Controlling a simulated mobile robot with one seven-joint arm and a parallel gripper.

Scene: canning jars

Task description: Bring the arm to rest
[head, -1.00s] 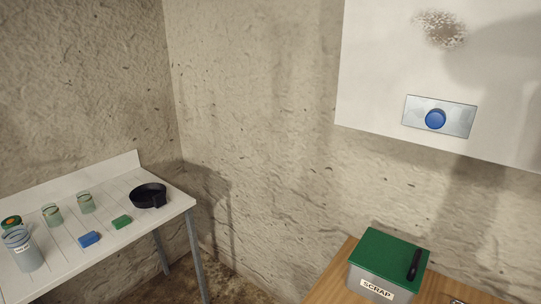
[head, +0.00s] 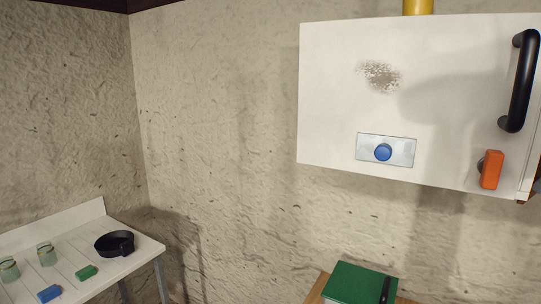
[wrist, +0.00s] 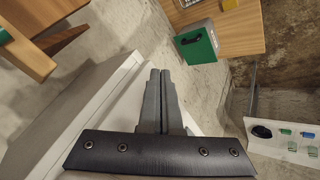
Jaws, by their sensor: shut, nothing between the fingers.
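My gripper (wrist: 161,75) shows in the wrist view, its two grey fingers pressed together with nothing between them. It is in free air, apart from the objects around it. My gripper and arm do not show in the head view.
A white wall cabinet (head: 440,80) has a blue button (head: 383,152), an orange handle (head: 491,169) and a black bar handle. Below it is a green-lidded box (head: 352,284), also in the wrist view (wrist: 197,47). A white table (head: 150,247) holds a black pan (head: 114,243), jars and blocks.

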